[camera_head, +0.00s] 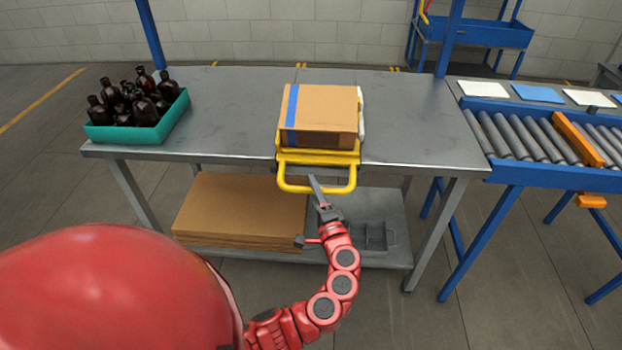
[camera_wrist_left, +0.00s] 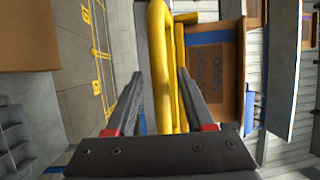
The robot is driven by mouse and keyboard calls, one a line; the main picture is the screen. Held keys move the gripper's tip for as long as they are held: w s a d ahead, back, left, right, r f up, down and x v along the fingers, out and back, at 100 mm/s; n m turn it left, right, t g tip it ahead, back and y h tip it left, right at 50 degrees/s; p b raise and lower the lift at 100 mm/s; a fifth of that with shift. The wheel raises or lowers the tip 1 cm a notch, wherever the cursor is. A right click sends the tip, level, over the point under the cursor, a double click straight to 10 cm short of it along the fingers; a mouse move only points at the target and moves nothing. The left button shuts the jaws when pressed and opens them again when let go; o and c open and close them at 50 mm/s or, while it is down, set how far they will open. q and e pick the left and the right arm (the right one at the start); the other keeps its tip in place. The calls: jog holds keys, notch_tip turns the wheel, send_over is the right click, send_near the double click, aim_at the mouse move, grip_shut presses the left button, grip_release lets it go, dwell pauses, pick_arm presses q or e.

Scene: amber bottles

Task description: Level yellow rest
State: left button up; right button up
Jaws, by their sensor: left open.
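The yellow rest (camera_head: 318,157) is at the front edge of the steel table, with its looped handle sticking out past the edge. A cardboard box (camera_head: 320,110) with a blue stripe lies on the rest; I cannot tell exactly how far the rest tilts. My left gripper (camera_head: 309,209) is open at the handle. In the left wrist view the yellow handle bar (camera_wrist_left: 162,60) passes between the spread fingers of my left gripper (camera_wrist_left: 160,74); the fingers do not clearly touch it. The box also shows there (camera_wrist_left: 215,75). My right gripper is not in view.
A green crate (camera_head: 166,128) of amber bottles (camera_head: 135,97) stands at the table's left end. Flat cardboard (camera_head: 240,207) lies on the shelf below. A roller conveyor (camera_head: 545,138) stands at right.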

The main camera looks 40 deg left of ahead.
pick_arm(q)
jog(key=shift+x, duration=1.5)
grip_shut()
